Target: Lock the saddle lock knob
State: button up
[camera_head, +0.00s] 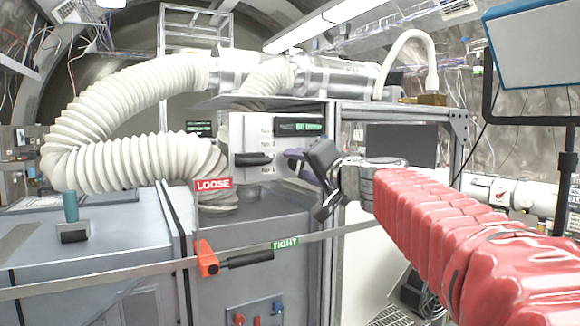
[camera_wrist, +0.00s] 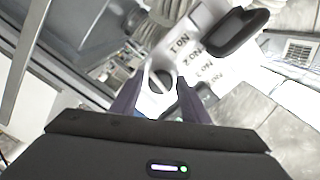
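Which part is the saddle lock knob is not clearly marked. An orange clamp (camera_head: 206,258) with a black handle (camera_head: 248,259) sits on the flat metal rail in the head view. The handle points right, near a green TIGHT label (camera_head: 285,243); a red LOOSE label (camera_head: 213,184) stands above the clamp. My gripper (camera_head: 298,163) is up and right of the clamp, by a white panel. In the wrist view, my gripper's two dark fingers (camera_wrist: 160,92) are apart, with a pale rounded part (camera_wrist: 158,78) showing between and beyond them. Contact with it cannot be told.
The white panel (camera_head: 238,130) carries No. labels and a black handle (camera_head: 253,159). A ribbed white hose (camera_head: 120,110) loops at the left. A metal frame post (camera_head: 328,240) stands below my gripper. A blue-backed screen (camera_head: 535,45) hangs at the upper right.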

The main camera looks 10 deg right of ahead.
jog(key=c, duration=0.8)
jog(key=shift+f+m, duration=0.1)
jog(key=shift+m, duration=0.3)
jog(key=m, duration=0.2)
jog(key=shift+m, duration=0.3)
jog(key=m, duration=1)
jog(key=shift+w+f, duration=0.1)
jog(key=m, duration=0.6)
